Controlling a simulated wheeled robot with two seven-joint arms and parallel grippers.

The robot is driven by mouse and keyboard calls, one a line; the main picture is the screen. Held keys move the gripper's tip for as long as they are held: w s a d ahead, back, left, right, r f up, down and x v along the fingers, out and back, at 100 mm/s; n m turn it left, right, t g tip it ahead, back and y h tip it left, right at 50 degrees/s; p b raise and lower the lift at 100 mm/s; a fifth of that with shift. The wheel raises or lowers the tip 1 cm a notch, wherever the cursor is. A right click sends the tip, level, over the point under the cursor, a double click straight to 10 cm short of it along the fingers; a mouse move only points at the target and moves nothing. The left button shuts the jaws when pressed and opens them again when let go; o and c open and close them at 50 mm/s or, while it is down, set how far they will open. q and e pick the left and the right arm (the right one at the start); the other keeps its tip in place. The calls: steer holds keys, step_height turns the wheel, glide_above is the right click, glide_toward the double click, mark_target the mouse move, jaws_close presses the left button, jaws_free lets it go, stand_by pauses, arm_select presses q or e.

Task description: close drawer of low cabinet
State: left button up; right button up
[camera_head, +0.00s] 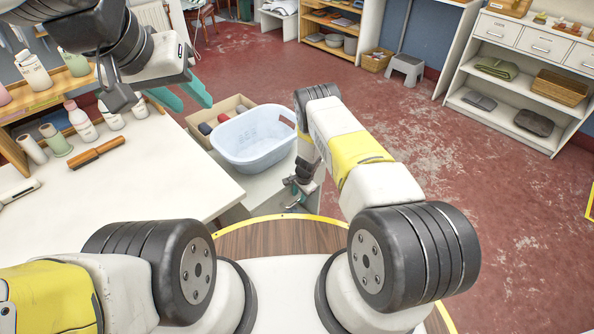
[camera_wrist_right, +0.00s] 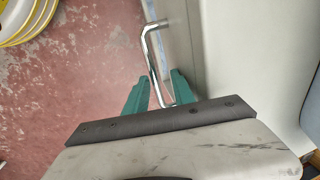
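The low cabinet (camera_head: 262,188) stands right of the white table, its pale top partly covered by a basket. In the right wrist view a chrome bar handle (camera_wrist_right: 154,62) stands out from a grey front panel (camera_wrist_right: 180,40). My right gripper (camera_wrist_right: 160,88) is open, its teal fingers on either side of the handle's near end; I cannot tell if they touch it. In the head view the right gripper (camera_head: 297,191) is low beside the cabinet, partly hidden by my arm. How far the drawer stands out is hidden. My left gripper (camera_head: 186,92) is open and empty above the table's far edge.
A light-blue basket (camera_head: 253,138) and a cardboard box (camera_head: 228,105) of rolled items sit on the cabinet. The red floor (camera_head: 440,130) to the right is clear; a grey step stool (camera_head: 406,68) stands farther back.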

step_height(320, 180, up, 8)
steer(key=s, duration=0.1)
steer(key=shift+d+f, duration=0.2)
steer(key=shift+d, duration=0.25)
steer(key=shift+s, duration=0.1)
stand_by(0.4)
